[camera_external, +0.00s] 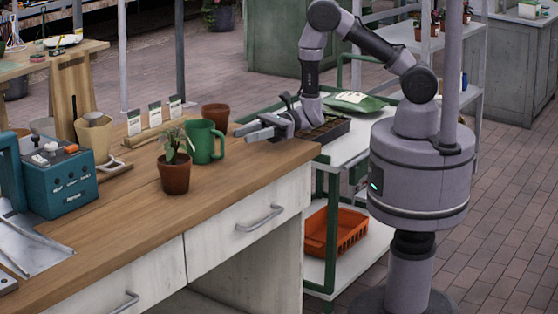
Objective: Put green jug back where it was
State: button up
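The green jug (205,143) stands upright on the wooden workbench (225,178), near its back right part. My gripper (250,127) is at the right end of the bench, to the right of the jug and apart from it, pointing left toward it. Its two fingers look spread, with nothing visible between them. The jug's handle shows on its right side, facing my gripper.
A potted plant (174,176) stands just in front of the jug, and a brown pot (216,116) behind it. Seed packets (155,116) and a teal box (58,180) are left. A dark seed tray (327,131) and green bag (356,101) lie on a cart beside the bench.

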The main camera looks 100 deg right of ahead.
jog(key=s+a+r+n+g+y, duration=0.4)
jog(key=a+r+n, duration=0.2)
jog(key=a+r, duration=0.15)
jog(key=s+a+r+n+g, duration=0.3)
jog(key=s+n+g, duration=0.15)
jog(key=s, duration=0.35)
jog(key=s+a+r+n+g, duration=0.3)
jog(key=s+n+g, duration=0.15)
jog(key=s, duration=0.25)
jog(key=s+d+f+n+h, duration=0.1)
jog(key=s+d+n+h, duration=0.55)
jog(key=s, duration=0.25)
jog(key=s+d+r+n+t+h, duration=0.1)
jog(key=d+r+n+t+h, duration=0.1)
jog(key=d+h, duration=0.3)
jog(key=shift+d+r+n+t, duration=0.4)
jog(key=shift+d+t, duration=0.5)
jog(key=shift+d, duration=0.3)
